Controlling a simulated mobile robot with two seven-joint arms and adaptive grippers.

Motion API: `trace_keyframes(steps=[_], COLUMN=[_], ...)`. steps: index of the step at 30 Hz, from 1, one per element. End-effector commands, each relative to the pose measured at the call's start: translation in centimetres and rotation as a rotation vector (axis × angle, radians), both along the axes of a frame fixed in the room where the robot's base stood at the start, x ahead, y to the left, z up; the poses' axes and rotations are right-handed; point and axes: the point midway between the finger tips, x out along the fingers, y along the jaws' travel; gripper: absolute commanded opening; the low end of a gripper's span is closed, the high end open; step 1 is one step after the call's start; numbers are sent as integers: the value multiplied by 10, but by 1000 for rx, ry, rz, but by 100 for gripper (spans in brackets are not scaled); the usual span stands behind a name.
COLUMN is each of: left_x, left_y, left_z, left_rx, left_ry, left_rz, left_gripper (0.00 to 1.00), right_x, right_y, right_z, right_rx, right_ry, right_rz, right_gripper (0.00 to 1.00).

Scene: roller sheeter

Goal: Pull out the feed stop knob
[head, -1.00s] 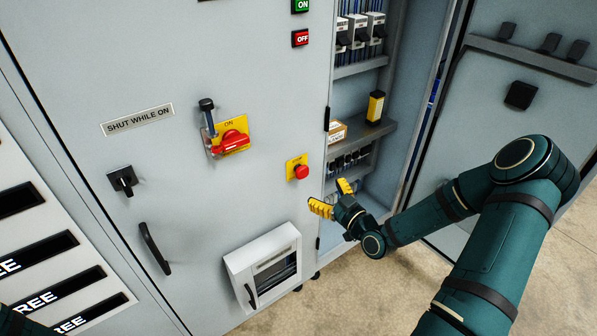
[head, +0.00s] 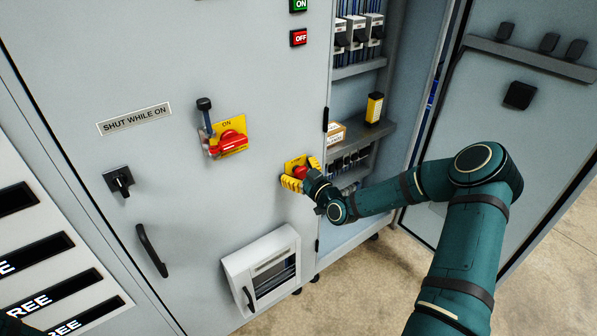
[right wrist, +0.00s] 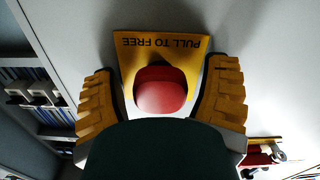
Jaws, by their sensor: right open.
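The feed stop knob is a red round button (head: 299,171) on a yellow plate (head: 291,164) on the grey cabinet front. In the right wrist view the red knob (right wrist: 161,92) sits between my two yellow fingers, with a gap on each side. The plate (right wrist: 140,44) behind it reads "PULL TO FREE", upside down there. My right gripper (head: 302,174) is open, its fingers on either side of the knob, near the panel. It partly hides the plate in the head view. My left gripper is not in view.
A red rotary switch (head: 232,138) on a yellow plate with a padlock-like part is up left. A small windowed box (head: 264,270) juts out below. An open cabinet bay with a shelf (head: 360,143) lies to the right, beside an open door (head: 510,130).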

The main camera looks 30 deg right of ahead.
Motion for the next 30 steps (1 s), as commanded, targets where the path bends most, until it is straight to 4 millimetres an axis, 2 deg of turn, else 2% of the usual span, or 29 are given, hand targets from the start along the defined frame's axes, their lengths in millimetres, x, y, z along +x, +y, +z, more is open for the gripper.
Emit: trace_keyframes(steps=[3,5,9,30], left_x=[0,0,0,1], left_y=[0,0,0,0], left_z=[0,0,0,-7], left_rx=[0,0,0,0], left_ry=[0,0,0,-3], left_rz=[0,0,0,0], left_gripper=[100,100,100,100], right_x=[0,0,0,-12], right_y=[0,0,0,-1], right_z=[0,0,0,-1], right_rx=[0,0,0,1], right_ry=[0,0,0,2], right_rz=[0,0,0,0], right_gripper=[72,51,2,0])
